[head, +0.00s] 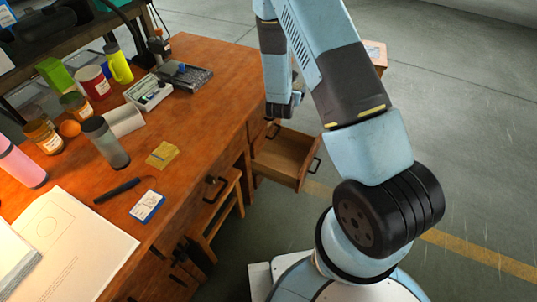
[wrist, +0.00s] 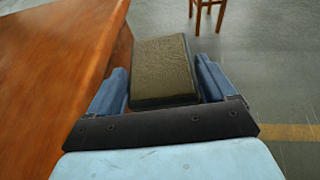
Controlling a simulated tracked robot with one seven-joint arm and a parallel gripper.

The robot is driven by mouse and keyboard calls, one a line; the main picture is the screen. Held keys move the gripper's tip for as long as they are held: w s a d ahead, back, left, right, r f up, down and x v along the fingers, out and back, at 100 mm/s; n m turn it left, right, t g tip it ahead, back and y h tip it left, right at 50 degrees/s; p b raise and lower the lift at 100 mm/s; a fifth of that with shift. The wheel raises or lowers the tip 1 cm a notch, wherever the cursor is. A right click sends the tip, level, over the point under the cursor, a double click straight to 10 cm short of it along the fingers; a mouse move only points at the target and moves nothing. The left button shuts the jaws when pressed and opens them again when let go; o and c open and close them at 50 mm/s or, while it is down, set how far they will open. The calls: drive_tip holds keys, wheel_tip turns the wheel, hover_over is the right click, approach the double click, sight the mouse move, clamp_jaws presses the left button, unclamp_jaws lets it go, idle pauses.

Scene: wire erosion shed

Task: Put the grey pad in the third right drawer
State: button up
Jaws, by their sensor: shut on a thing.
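The grey pad (wrist: 163,68) is a dark olive-grey block in the wrist view. My gripper (wrist: 163,80) is shut on it, with a blue finger along each side. In the head view my gripper (head: 284,108) hangs beyond the desk's right edge, above an open wooden drawer (head: 303,177). The pad cannot be made out there. The drawer is pulled out from the desk's far right part, and its visible inside looks bare. Its place in the row of drawers cannot be told, as my arm hides part of that area.
The wooden desk (head: 207,110) fills the left, with several jars, a yellow sticky pad (head: 162,155), a pen (head: 117,191) and papers on it. A small wooden stool (wrist: 207,8) stands beyond. Grey floor to the right is free.

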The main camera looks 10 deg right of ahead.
drive_tip(key=s+d+f+m+g+h, duration=0.1)
drive_tip(key=s+d+f, duration=0.1)
drive_tip(key=s+f, duration=0.8)
drive_tip(key=s+d+f+m+h, duration=0.15)
drive_tip(key=s+f, duration=0.35)
drive_tip(key=f, duration=0.8)
drive_tip(key=w+a+f, duration=0.3)
drive_tip(key=w+f, duration=1)
drive_tip(key=shift+w+a+f+n, duration=0.15)
drive_tip(key=shift+a+n, duration=0.05)
drive_tip(key=shift+n, duration=0.15)
drive_tip(key=shift+f+y, duration=0.25)
drive_tip(key=shift+f, duration=0.35)
drive_tip(key=o, duration=1.1)
drive_tip(key=shift+r, duration=0.1)
